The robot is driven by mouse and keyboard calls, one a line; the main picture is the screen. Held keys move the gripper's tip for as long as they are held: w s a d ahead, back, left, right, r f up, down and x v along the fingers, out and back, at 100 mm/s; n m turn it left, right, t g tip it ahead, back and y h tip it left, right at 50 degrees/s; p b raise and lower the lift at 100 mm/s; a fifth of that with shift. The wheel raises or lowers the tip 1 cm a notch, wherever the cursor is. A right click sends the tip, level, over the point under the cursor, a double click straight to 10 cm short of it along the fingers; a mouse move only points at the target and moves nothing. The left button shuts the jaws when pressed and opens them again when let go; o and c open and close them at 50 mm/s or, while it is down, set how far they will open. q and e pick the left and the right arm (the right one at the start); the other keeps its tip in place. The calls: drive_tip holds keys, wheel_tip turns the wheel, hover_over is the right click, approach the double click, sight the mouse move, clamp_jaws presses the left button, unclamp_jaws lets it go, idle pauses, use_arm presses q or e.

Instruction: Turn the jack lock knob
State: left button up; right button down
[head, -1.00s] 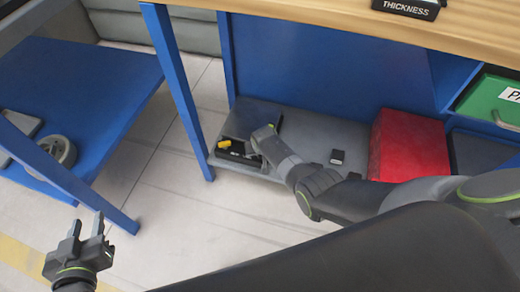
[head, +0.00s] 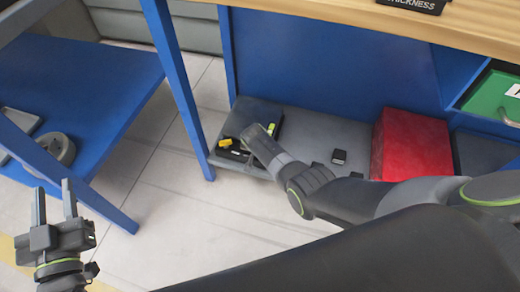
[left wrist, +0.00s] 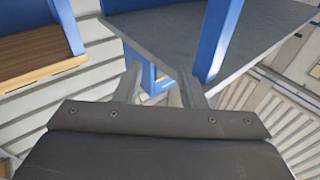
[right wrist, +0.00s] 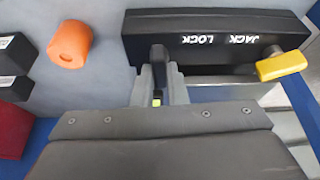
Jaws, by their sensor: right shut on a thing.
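In the right wrist view a black block (right wrist: 225,22) carries upside-down white letters reading JACK LOCK. A dark knob (right wrist: 158,52) stands at the block's left part, and a yellow handle (right wrist: 281,65) sticks out at its right end. My right gripper (right wrist: 158,80) is shut on the dark knob; a small yellow-green mark shows between the fingers. In the head view the block (head: 235,156) sits on the low grey shelf, largely hidden by my right arm, with the yellow handle (head: 225,142) at its left. My left gripper (head: 54,190) is open and empty, away from the block.
An orange knob (right wrist: 70,44) and dark small blocks (right wrist: 14,52) lie left of the block in the right wrist view. A red box (head: 400,145) stands on the shelf (head: 310,132). A blue table leg (head: 178,85) stands left of the shelf, with clear floor in front.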

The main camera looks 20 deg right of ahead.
drive_tip(key=c, duration=1.4)
unclamp_jaws()
drive_tip(key=shift+c, duration=0.2)
